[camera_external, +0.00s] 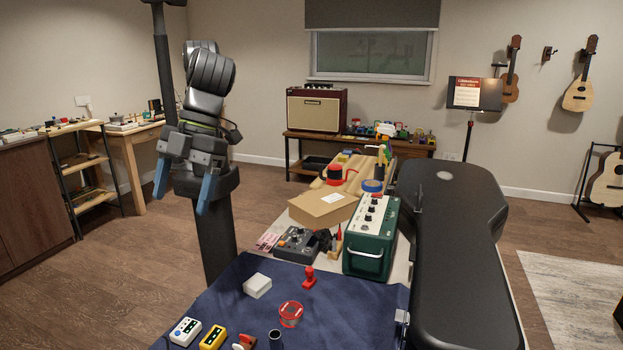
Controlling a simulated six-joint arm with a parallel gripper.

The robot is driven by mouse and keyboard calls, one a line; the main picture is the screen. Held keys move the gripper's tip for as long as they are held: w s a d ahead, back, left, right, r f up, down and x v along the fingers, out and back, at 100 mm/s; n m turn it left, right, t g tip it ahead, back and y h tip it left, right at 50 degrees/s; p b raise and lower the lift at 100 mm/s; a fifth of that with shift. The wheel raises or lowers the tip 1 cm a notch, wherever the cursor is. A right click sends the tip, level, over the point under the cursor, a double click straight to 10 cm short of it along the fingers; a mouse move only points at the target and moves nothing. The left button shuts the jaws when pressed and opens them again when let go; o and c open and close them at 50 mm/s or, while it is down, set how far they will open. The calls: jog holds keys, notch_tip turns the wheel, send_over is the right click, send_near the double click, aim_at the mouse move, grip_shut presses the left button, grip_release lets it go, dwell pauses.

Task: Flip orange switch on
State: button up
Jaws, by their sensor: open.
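A small orange-red piece with a white part (243,342) lies at the front edge of the dark blue cloth (235,300). It may be the orange switch, but it is cut off by the frame and too small to tell its position. My gripper (181,200) hangs pointing down at the left, high above and behind the cloth's left side. Its two blue fingers are spread apart with nothing between them. It is well away from the orange-red piece.
A white pedal (185,331), yellow pedal (212,338), black cylinder (275,340), red round tin (291,313), red stamp-like piece (309,278) and white block (257,286) are on the cloth. A green amplifier (371,240) and black guitar case (455,260) stand at the right.

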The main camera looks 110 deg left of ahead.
jog(key=c, duration=0.7)
jog(key=shift+f, duration=0.2)
jog(key=c, duration=0.4)
jog(key=d+f, duration=0.1)
jog(key=f, duration=0.1)
jog(key=s+d+f+h, duration=0.1)
jog(key=f, duration=0.2)
jog(key=s+d+f+g+h, duration=0.1)
jog(key=f, duration=0.2)
jog(key=shift+s+d+m, duration=0.25)
jog(key=shift+d+m, duration=0.05)
jog(key=shift+m, duration=0.1)
grip_shut()
notch_tip(320, 180, down, 9)
jog(key=s+n+t+h, duration=0.1)
jog(key=h, duration=0.1)
jog(key=shift+d+h, duration=0.3)
jog(key=shift+d, duration=0.05)
jog(key=shift+r, duration=0.1)
